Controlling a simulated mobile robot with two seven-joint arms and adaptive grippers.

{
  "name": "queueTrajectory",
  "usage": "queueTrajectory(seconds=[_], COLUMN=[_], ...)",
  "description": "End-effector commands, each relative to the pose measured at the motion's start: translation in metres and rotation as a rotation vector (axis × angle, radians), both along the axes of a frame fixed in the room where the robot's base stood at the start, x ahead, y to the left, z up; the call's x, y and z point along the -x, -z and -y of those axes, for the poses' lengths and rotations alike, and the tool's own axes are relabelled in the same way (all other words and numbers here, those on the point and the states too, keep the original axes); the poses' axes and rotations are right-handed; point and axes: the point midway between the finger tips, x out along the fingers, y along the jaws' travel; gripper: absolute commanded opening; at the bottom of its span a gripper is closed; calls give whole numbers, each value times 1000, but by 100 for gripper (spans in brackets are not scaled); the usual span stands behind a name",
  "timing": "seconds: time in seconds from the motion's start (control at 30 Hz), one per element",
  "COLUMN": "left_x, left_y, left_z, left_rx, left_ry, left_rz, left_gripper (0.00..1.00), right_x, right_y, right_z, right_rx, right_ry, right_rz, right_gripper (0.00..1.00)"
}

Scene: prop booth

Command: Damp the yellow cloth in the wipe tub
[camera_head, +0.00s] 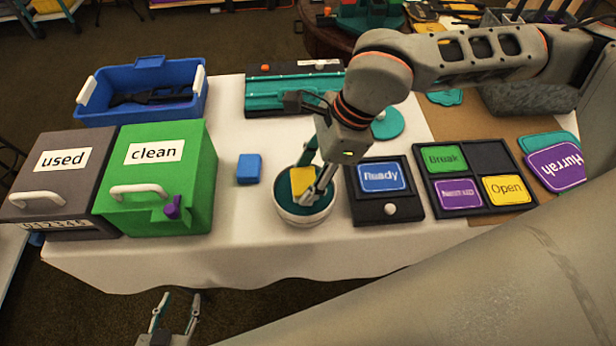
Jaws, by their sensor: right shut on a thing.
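The yellow cloth (301,183) is a small folded block between the fingers of my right gripper (312,192). It sits at the mouth of the wipe tub (306,218), a round white tub with a dark teal inside. My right gripper points down into the tub and is shut on the cloth. The fingers hide part of the cloth, and I cannot tell whether its underside touches the bottom. My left gripper (177,306) is open and empty, low in front of the table.
A blue block (249,168) lies left of the tub. The green "clean" box (192,205) and grey "used" box (50,200) stand at left, a blue crate (90,117) behind. The "Ready" stand (409,207) and a sign tray (476,222) are at right. White tablecloth (255,225) is bare around the block.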

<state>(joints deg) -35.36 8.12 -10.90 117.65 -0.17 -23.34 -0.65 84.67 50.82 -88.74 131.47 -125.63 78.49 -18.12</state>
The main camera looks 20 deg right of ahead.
Motion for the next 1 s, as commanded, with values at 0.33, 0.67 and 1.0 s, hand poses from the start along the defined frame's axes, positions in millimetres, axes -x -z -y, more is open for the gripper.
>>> queueTrajectory(seconds=[0.33,0.67,1.0], left_x=[-12,-20,-22], left_y=[-27,-48,-52], left_z=[0,0,0], left_rx=[1,1,1], left_ry=[0,0,0], left_rz=[36,60,65], left_gripper=[40,40,40], right_x=[0,-1,0], right_y=[-30,-54,-59], right_z=[0,0,0], right_rx=[0,-1,0], right_ry=[1,0,0], right_rz=[4,6,0], right_gripper=[29,29,29])
